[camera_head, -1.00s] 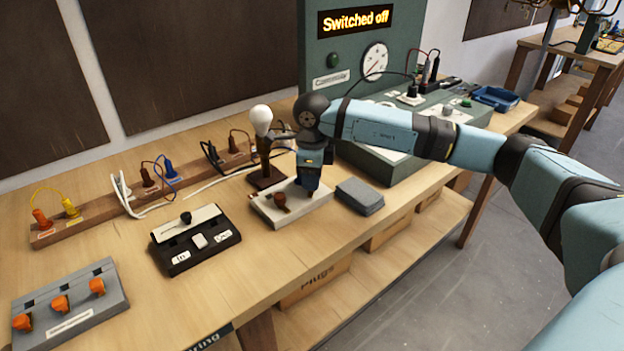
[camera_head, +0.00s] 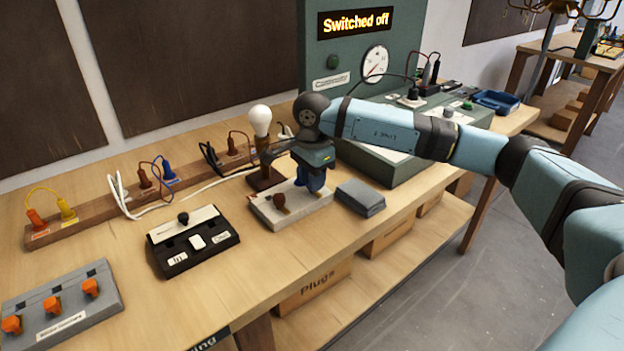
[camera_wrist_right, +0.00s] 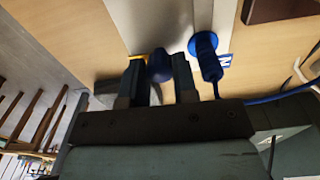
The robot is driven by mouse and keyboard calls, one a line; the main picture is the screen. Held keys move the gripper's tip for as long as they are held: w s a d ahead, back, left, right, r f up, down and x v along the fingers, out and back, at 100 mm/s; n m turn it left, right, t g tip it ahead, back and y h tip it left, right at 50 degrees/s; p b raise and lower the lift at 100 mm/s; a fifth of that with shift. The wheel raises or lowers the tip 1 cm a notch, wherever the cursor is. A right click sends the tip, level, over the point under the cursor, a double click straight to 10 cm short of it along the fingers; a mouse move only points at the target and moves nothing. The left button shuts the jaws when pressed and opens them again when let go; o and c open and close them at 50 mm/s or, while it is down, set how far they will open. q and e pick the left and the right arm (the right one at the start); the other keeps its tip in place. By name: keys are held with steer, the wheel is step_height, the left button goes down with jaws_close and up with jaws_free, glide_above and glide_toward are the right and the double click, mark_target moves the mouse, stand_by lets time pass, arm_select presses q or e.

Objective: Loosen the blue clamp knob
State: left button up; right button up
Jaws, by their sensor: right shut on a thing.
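The blue clamp knob (camera_wrist_right: 159,66) sits between the two fingers of my right gripper (camera_wrist_right: 160,80) in the right wrist view. The right gripper is shut on it. A second blue piece (camera_wrist_right: 207,58), with a blue wire, stands just right of the fingers beside an "N" label. In the head view, the right gripper (camera_head: 313,174) points down at the right part of a white terminal block (camera_head: 265,212) and mostly hides the knob. A brown knob (camera_head: 280,202) stands on the block's left part. My left gripper is not in view.
A bulb on a wooden holder (camera_head: 261,122) stands just behind the block. A grey box (camera_head: 360,197) lies close at its right. A black-and-white switch box (camera_head: 193,241) lies to the left. The sign (camera_head: 355,22) reads "Switched off".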

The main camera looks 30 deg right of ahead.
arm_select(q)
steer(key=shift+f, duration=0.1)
arm_select(e)
steer(key=shift+r+n, duration=0.1)
steer(key=shift+n, duration=0.2)
steer(key=o, duration=0.7)
steer(key=shift+c, duration=0.2)
arm_select(q)
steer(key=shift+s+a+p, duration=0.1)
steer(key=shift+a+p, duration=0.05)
steer(key=shift+p, duration=0.5)
arm_select(e)
step_height(320, 180, up, 14)
